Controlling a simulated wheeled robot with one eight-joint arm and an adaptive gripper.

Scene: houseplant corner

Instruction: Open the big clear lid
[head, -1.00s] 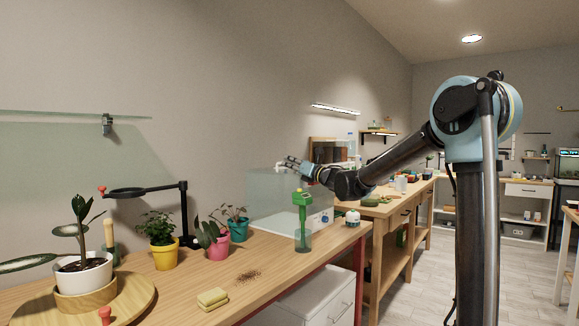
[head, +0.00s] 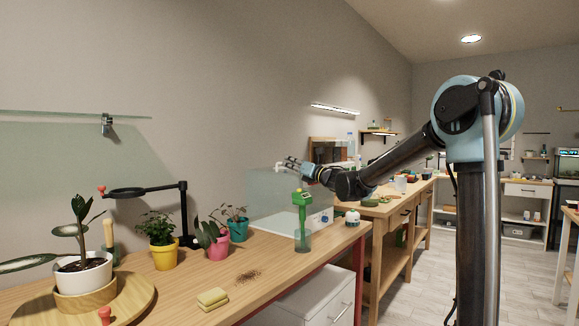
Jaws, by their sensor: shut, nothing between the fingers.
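A clear glass-like case (head: 262,192) stands at the far end of the wooden bench, against the wall. Its clear lid is hard to tell apart from the walls in this view. A small white piece like a handle (head: 279,168) shows at the top of the case. My gripper (head: 286,165) is right at this white piece, over the top of the case, coming in from the right. Its fingers are shut with nothing between them. I cannot tell whether the fingers touch the white piece.
A green-topped bottle (head: 302,222) stands in front of the case. Potted plants, in a teal pot (head: 238,230), a pink pot (head: 218,247) and a yellow pot (head: 165,256), stand to the left. A sponge (head: 212,298) and spilled soil (head: 248,276) lie on the bench.

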